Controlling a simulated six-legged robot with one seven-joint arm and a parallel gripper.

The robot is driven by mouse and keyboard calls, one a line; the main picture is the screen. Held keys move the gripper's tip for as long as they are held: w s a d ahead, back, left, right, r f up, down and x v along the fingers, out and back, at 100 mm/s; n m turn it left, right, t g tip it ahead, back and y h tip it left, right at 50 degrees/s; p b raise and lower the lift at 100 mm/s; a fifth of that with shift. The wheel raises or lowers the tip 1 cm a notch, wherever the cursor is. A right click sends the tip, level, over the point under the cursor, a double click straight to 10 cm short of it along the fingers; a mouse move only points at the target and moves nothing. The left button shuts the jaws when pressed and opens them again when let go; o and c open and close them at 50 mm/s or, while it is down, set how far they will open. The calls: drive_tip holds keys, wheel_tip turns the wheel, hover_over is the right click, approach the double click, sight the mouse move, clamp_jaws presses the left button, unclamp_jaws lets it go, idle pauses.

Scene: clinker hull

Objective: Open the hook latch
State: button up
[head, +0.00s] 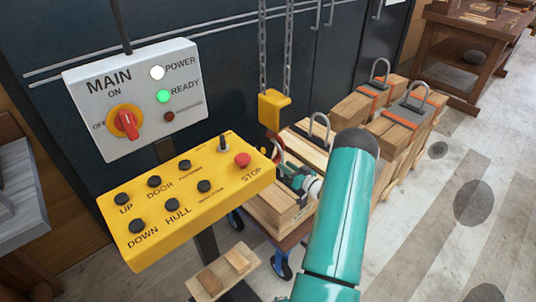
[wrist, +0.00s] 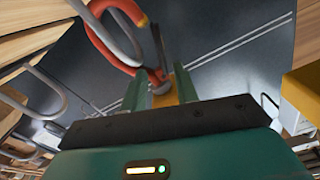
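The red hook (head: 274,146) hangs below a yellow hook block (head: 274,109) on two chains. In the wrist view the hook (wrist: 98,32) curves at the upper left, with a dark strip (wrist: 158,45), seemingly its latch, across its mouth. A grey metal loop (wrist: 122,38) overlaps the hook's opening; I cannot tell if it passes through. My gripper (head: 290,168) is just below and right of the hook in the head view. In the wrist view my gripper (wrist: 162,75) has its fingers apart, with part of the yellow block showing between them. Contact with the latch cannot be made out.
Bundled timber (head: 308,137) with a steel loop (head: 319,128) lies beside the hook; more strapped bundles (head: 405,120) stand behind. A yellow button panel (head: 188,200) and a grey main switch box (head: 137,98) stand close on the left.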

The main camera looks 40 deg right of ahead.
sight(270, 157)
drive_tip(key=w, duration=1)
drive_tip(key=shift+w+a, duration=0.1)
drive_tip(key=shift+a, duration=0.05)
drive_tip(key=shift+c, duration=0.4)
